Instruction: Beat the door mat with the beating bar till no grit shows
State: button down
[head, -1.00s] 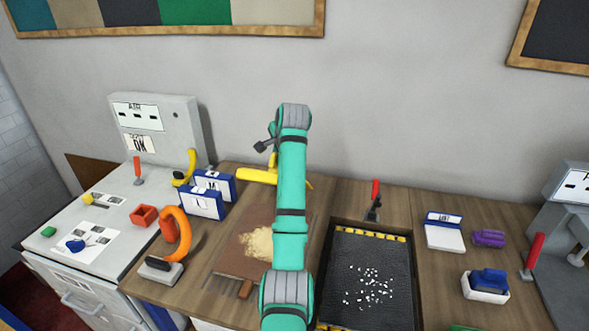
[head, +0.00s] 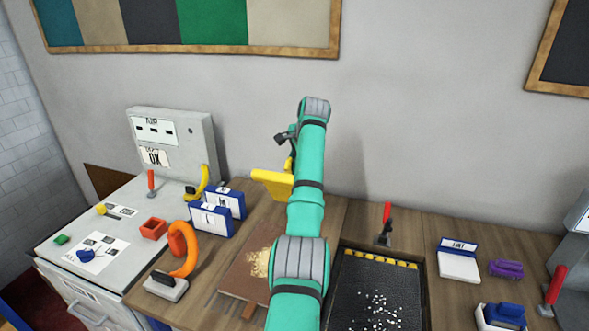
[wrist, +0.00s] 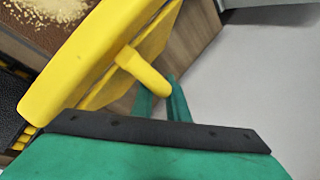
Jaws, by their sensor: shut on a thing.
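My gripper (wrist: 160,98) is shut on the handle of a yellow bar (wrist: 90,60), which looks like the beating bar. The bar also shows in the head view (head: 272,184), held up in the air near the wall, behind the brown mat. The brown mat (head: 240,278), which I take for the door mat, lies on the wooden bench with a pale sandy patch of grit (head: 259,262) on it. My arm hides its right side. In the wrist view, grit (wrist: 55,10) shows on the mat's corner beyond the bar.
A black sunken tray (head: 350,290) with white bits and a yellow-marked edge lies right of my arm. A red-handled tool (head: 385,222) stands behind it. Blue-and-white card stands (head: 210,220) and an orange-handled tool (head: 182,255) stand left of the mat.

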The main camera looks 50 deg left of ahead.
jog(key=shift+w, duration=0.15)
jog(key=shift+s+a, duration=0.2)
jog(key=c, duration=2)
grip_release()
jog(key=shift+w+d, duration=0.15)
jog(key=shift+d, duration=0.15)
jog(key=shift+r, duration=0.25)
jog(key=w+v, duration=0.1)
jog(key=v, duration=0.9)
jog(key=shift+s, duration=0.5)
jog(key=shift+w+d, duration=0.1)
jog(key=shift+d, duration=0.1)
